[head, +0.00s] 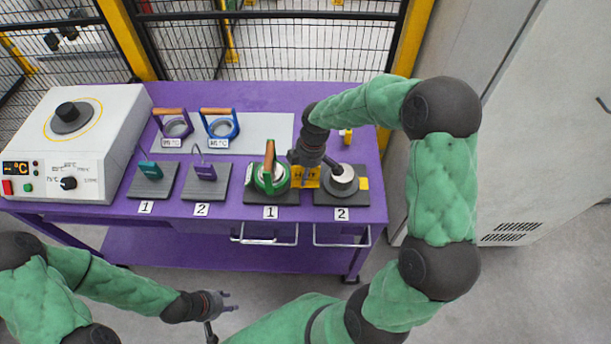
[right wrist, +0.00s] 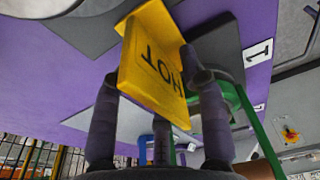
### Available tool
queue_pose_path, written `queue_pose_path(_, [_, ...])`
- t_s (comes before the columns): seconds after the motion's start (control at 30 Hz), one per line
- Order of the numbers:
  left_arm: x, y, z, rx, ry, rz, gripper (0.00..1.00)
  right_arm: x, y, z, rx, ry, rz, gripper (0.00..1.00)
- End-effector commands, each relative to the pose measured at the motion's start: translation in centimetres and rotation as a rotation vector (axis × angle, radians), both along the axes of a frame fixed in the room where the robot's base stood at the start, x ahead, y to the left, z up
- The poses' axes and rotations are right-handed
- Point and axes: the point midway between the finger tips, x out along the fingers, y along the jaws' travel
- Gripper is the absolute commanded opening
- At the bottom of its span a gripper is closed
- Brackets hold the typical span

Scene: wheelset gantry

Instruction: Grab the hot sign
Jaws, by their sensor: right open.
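The yellow hot sign (head: 304,178) stands between the two black plates on the right half of the purple table, partly covered by my right gripper. In the right wrist view the sign (right wrist: 150,62) shows its dark HOT lettering, upside down in the picture. My right gripper (head: 308,163) is at the sign. In the right wrist view its open fingers (right wrist: 155,82) stand on either side of the sign; I cannot tell if they touch it. My left gripper (head: 227,301) is open and empty, in front of the table and away from the sign.
A green ring with an orange handle (head: 270,178) is on the plate left of the sign. A silver cylinder (head: 342,180) is on the right plate. Purple (head: 173,126) and blue (head: 220,126) handled rings stand behind. A white heater (head: 75,140) is on the left.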

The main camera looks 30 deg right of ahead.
Motion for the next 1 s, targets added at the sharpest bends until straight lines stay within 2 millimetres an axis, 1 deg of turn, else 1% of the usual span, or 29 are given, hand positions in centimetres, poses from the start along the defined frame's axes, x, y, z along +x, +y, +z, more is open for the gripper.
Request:
queue_pose_path(0.1, [0.0, 0.0, 0.0, 0.000, 0.000, 0.000, 0.40, 0.0, 0.0, 0.0, 0.000, 0.000, 0.000, 0.42])
queue_pose_path(0.17, [0.0, 0.0, 0.0, 0.000, 0.000, 0.000, 0.40, 0.0, 0.0, 0.0, 0.000, 0.000, 0.000, 0.26])
queue_pose_path(0.2, [0.0, 0.0, 0.0, 0.000, 0.000, 0.000, 0.40, 0.0, 0.0, 0.0, 0.000, 0.000, 0.000, 0.14])
queue_pose_path(0.23, [0.0, 0.0, 0.0, 0.000, 0.000, 0.000, 0.40, 0.0, 0.0, 0.0, 0.000, 0.000, 0.000, 0.06])
queue_pose_path(0.27, [0.0, 0.0, 0.0, 0.000, 0.000, 0.000, 0.40, 0.0, 0.0, 0.0, 0.000, 0.000, 0.000, 0.00])
queue_pose_path(0.77, [0.0, 0.0, 0.0, 0.000, 0.000, 0.000, 0.40, 0.0, 0.0, 0.2, -0.001, -0.001, 0.000, 0.00])
queue_pose_path(0.87, [0.0, 0.0, 0.1, 0.000, 0.000, 0.000, 0.40, 0.1, 0.0, 0.8, 0.000, -0.002, 0.000, 0.00])
queue_pose_path(1.0, [0.0, 0.0, 0.8, 0.000, 0.000, 0.000, 0.40, 0.1, 0.0, 2.4, -0.001, -0.003, 0.000, 0.00])
